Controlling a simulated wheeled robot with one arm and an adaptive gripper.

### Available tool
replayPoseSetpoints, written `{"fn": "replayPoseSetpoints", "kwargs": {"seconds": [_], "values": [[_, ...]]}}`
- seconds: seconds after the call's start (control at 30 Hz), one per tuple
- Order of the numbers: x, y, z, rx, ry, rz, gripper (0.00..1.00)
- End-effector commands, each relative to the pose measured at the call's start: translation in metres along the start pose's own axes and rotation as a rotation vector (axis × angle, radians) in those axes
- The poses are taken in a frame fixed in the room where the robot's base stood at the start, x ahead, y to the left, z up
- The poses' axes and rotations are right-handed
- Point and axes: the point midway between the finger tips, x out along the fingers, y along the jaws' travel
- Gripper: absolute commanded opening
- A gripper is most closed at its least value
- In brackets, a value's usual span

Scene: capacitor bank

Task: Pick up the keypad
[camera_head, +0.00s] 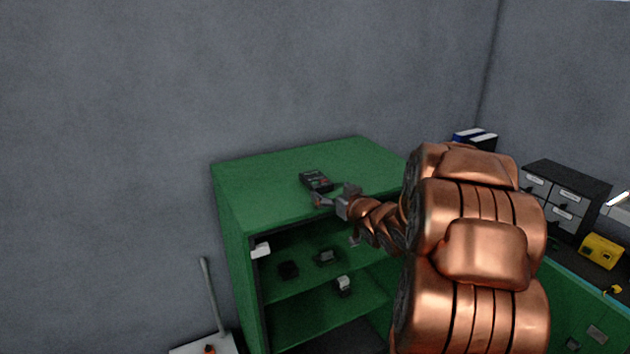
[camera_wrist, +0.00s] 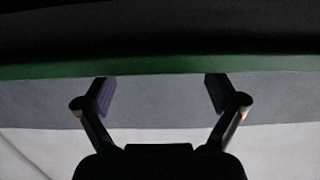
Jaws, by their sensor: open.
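A small dark keypad (camera_head: 316,180) lies on top of the green cabinet (camera_head: 270,172), near its front edge in the head view. My gripper (camera_head: 326,196) is at the front edge of the cabinet top, close to the near side of the keypad. I cannot tell whether they touch. In the wrist view my gripper (camera_wrist: 160,92) has its two fingers wide apart with nothing between them. I cannot make out the keypad in the wrist view; a green edge band and a dark area fill its upper part.
The cabinet's open shelves hold small items, including a dark block (camera_head: 288,270) and a white-topped one (camera_head: 343,285). A grey drawer unit (camera_head: 560,196) and a yellow device (camera_head: 601,250) stand at right. The cabinet top's back and left are clear.

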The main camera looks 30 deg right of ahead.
Motion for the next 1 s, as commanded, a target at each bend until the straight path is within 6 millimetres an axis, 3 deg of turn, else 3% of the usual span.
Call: {"fn": "replayPoseSetpoints", "kwargs": {"seconds": [0.43, 0.8, 1.0], "values": [[0.028, -0.002, -0.005, -0.003, 0.002, -0.003, 0.94], [0.065, 0.0, -0.009, -0.003, 0.003, -0.001, 0.94], [0.069, 0.0, -0.007, -0.002, 0.002, -0.001, 0.94]]}}
